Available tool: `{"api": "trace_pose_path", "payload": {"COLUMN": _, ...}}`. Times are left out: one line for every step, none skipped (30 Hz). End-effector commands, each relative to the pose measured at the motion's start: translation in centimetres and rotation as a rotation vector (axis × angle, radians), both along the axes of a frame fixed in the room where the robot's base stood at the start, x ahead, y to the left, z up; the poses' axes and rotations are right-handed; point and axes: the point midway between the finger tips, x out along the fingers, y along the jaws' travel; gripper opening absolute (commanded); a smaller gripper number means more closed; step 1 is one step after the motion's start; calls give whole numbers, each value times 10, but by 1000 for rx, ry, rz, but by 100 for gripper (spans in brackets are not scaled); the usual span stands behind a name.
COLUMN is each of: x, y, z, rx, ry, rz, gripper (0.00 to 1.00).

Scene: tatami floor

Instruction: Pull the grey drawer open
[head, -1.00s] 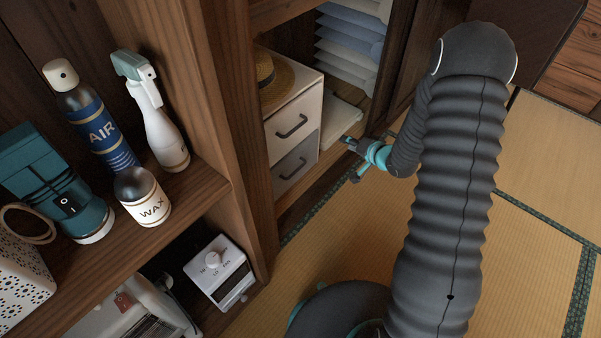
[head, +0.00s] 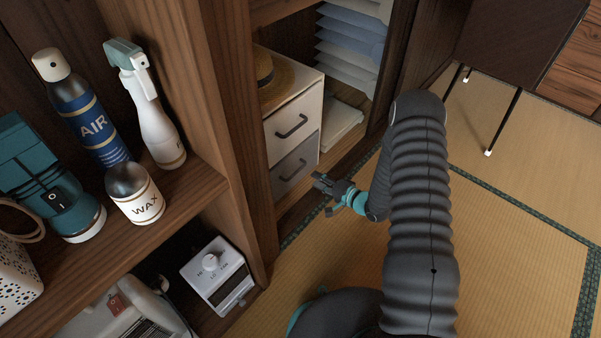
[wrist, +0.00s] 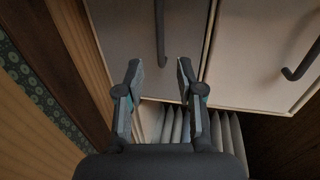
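The grey drawer (head: 284,176) is the lower of two drawers in a small cabinet inside the alcove, and it looks shut. Its dark bar handle (head: 293,170) is on the front. In the wrist view the grey drawer (wrist: 120,28) fills the upper left, and its handle (wrist: 160,30) runs down toward the gap between my fingers. My gripper (head: 322,192) is to the right of the grey drawer's front, apart from it. In the wrist view my gripper (wrist: 160,72) is open, with nothing between its fingers.
The white drawer (head: 306,108) is above the grey one. A straw hat (head: 280,85) lies on the cabinet. A wooden post (head: 228,120) and a shelf (head: 190,190) with bottles stand at left. Tatami floor (head: 500,240) is open at right.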

Motion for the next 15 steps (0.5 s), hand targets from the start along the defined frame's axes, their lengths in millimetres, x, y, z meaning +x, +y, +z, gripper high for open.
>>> {"api": "trace_pose_path", "payload": {"x": 5, "y": 9, "z": -3, "rx": -1, "ry": -2, "rz": 5, "gripper": 37}}
{"api": "trace_pose_path", "payload": {"x": 9, "y": 14, "z": -4, "rx": -2, "ry": -2, "rz": 5, "gripper": 37}}
{"api": "trace_pose_path", "payload": {"x": 14, "y": 19, "z": -6, "rx": -1, "ry": -2, "rz": 5, "gripper": 37}}
{"api": "trace_pose_path", "payload": {"x": 17, "y": 24, "z": -6, "rx": -1, "ry": -2, "rz": 5, "gripper": 37}}
{"api": "trace_pose_path", "payload": {"x": 20, "y": 28, "z": -7, "rx": 0, "ry": -3, "rz": 5, "gripper": 37}}
{"api": "trace_pose_path", "payload": {"x": 25, "y": 33, "z": -9, "rx": -1, "ry": -3, "rz": 4, "gripper": 37}}
{"api": "trace_pose_path", "payload": {"x": 28, "y": 37, "z": -10, "rx": -2, "ry": -3, "rz": 4, "gripper": 37}}
{"api": "trace_pose_path", "payload": {"x": 31, "y": 41, "z": -11, "rx": -2, "ry": -3, "rz": 4, "gripper": 37}}
{"api": "trace_pose_path", "payload": {"x": 34, "y": 46, "z": -12, "rx": -1, "ry": -1, "rz": 2, "gripper": 37}}
{"api": "trace_pose_path", "payload": {"x": 37, "y": 48, "z": -13, "rx": 0, "ry": -2, "rz": 2, "gripper": 37}}
{"api": "trace_pose_path", "payload": {"x": 39, "y": 51, "z": -14, "rx": -1, "ry": -3, "rz": 3, "gripper": 37}}
{"api": "trace_pose_path", "payload": {"x": 42, "y": 55, "z": -15, "rx": -2, "ry": -2, "rz": 3, "gripper": 37}}
{"api": "trace_pose_path", "payload": {"x": 44, "y": 57, "z": -16, "rx": -2, "ry": -2, "rz": 3, "gripper": 37}}
{"api": "trace_pose_path", "payload": {"x": 45, "y": 59, "z": -16, "rx": -2, "ry": -1, "rz": 1, "gripper": 37}}
{"api": "trace_pose_path", "payload": {"x": 48, "y": 61, "z": -17, "rx": -2, "ry": -1, "rz": 0, "gripper": 37}}
